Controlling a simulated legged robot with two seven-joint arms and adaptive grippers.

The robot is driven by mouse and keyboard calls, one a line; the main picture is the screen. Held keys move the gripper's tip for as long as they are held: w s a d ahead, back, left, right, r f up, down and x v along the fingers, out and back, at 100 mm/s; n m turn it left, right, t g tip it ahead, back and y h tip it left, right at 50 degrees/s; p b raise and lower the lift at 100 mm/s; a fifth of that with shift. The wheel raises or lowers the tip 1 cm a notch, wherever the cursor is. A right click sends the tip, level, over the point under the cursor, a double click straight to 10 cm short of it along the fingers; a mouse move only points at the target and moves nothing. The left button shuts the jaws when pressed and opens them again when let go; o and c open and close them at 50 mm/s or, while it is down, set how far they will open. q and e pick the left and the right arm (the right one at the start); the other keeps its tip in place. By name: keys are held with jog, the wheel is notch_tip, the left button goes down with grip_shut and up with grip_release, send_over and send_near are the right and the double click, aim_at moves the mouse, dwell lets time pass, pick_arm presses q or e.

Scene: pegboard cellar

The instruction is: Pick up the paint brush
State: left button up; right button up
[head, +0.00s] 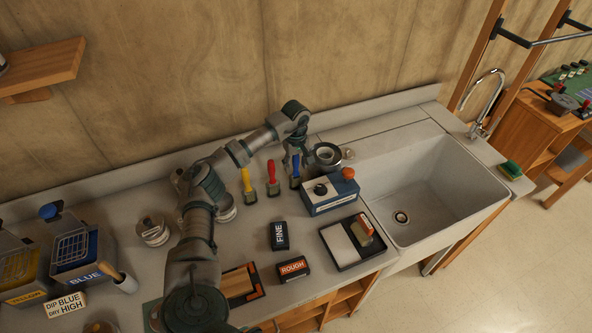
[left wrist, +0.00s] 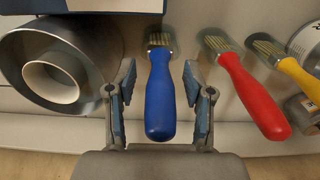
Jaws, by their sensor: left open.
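The blue brush (head: 295,171) is on the right, the red brush (head: 272,176) in the middle and the yellow brush (head: 247,184) on the left. My left gripper (head: 291,162) is open at the blue brush. In the left wrist view the blue brush (left wrist: 160,102) lies between the two open fingers, with a gap on each side. The red brush (left wrist: 247,90) and yellow brush (left wrist: 292,70) are to its right there. My right gripper is not in view.
A metal round container (head: 327,157) stands just right of the blue brush. A blue-and-white box (head: 330,198) with an orange knob is in front of it. Further right is the sink (head: 440,185). Blocks marked FINE (head: 279,236) and ROUGH (head: 293,269) lie nearer.

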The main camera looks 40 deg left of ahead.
pick_arm(q)
jog(key=shift+a, duration=0.15)
jog(key=shift+c, duration=0.2)
jog(key=shift+a+f, duration=0.1)
jog(key=c, duration=0.4)
grip_shut()
jog(key=shift+d, duration=0.4)
notch_tip(320, 180, up, 10)
jog(key=shift+r, duration=0.15)
jog(key=shift+a, duration=0.1)
